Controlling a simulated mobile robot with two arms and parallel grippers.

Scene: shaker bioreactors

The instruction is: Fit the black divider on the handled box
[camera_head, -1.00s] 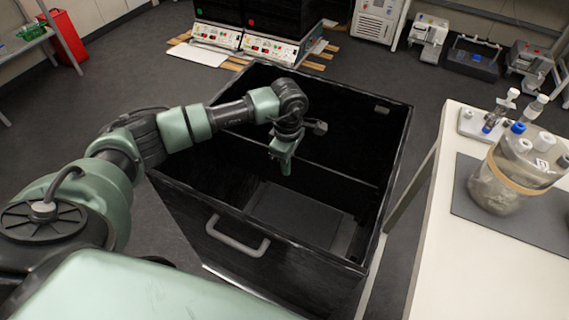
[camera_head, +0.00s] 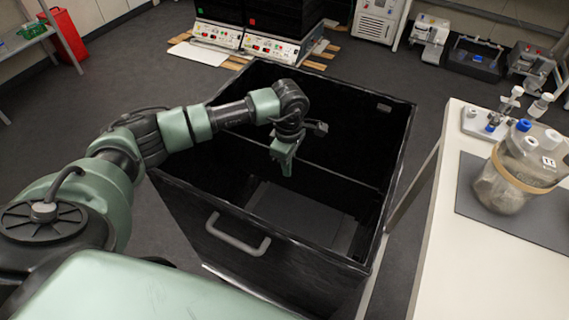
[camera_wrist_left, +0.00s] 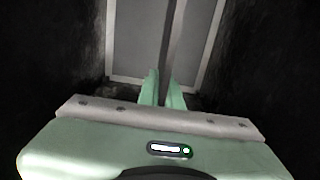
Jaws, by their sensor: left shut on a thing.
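The handled box (camera_head: 290,270) is a deep, open, black box on the floor, with a grey handle (camera_head: 237,238) on its near wall. My left gripper (camera_head: 286,165) points down into it, fingers below the rim. It is shut on the black divider (camera_head: 345,190), a dark panel standing across the box's inside. In the left wrist view the divider shows as a dark strip (camera_wrist_left: 172,40) running up from between the fingertips (camera_wrist_left: 163,88), with paler floor on both sides. Dark shade hides the divider's ends and lower edge, so I cannot tell how they meet the walls. My right gripper is not in view.
A white table (camera_head: 480,245) stands close at right, with a glass vessel (camera_head: 510,180) on a grey mat. White devices (camera_head: 245,40) with dark tops stand on pallets behind the box. Open dark floor lies between.

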